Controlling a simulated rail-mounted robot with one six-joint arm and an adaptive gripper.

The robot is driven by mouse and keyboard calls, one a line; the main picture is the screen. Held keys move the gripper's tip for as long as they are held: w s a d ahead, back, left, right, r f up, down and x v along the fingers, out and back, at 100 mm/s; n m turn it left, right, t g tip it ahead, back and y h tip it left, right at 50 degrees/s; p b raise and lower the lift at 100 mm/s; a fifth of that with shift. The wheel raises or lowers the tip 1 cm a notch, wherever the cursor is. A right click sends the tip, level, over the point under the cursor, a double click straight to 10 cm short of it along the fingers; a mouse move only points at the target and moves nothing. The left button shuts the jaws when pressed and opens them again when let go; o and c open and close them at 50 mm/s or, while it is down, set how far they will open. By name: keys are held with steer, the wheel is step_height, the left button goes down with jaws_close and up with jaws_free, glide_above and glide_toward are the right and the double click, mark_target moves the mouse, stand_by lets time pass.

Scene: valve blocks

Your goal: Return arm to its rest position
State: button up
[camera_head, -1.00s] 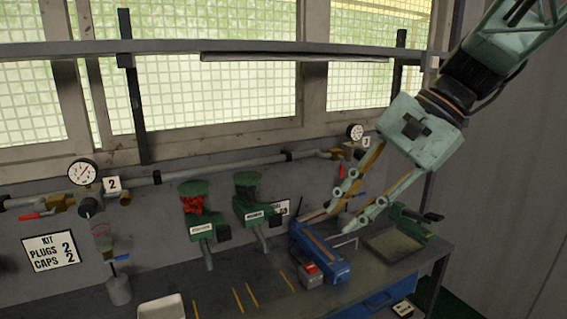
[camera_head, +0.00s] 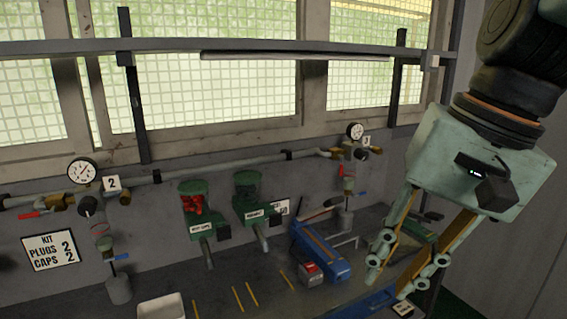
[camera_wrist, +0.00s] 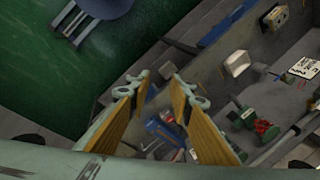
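My gripper (camera_head: 387,289) is at the right of the head view, in front of the right end of the workbench (camera_head: 240,290). Its two fingers point down and slightly left. A gap shows between the fingers, with nothing held. In the wrist view my gripper (camera_wrist: 160,84) also has its fingers apart, with the bench and floor seen far beyond them. My arm comes down from the top right corner and hides part of the right side.
On the bench are a blue device (camera_head: 318,252), a red-topped grey block (camera_head: 311,274) and a white bin (camera_head: 162,307). Two green dispensers (camera_head: 196,204) (camera_head: 247,197) hang on the wall. A pipe with gauges (camera_head: 82,170) runs behind. A green floor (camera_wrist: 45,65) shows in the wrist view.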

steer(key=s+d+f+n+t+h, duration=0.2)
steer(key=s+d+n, duration=0.2)
steer(key=s, duration=0.6)
steer(key=shift+d+f+h, duration=0.15)
steer(key=shift+d+h, duration=0.25)
steer(key=shift+d, duration=0.15)
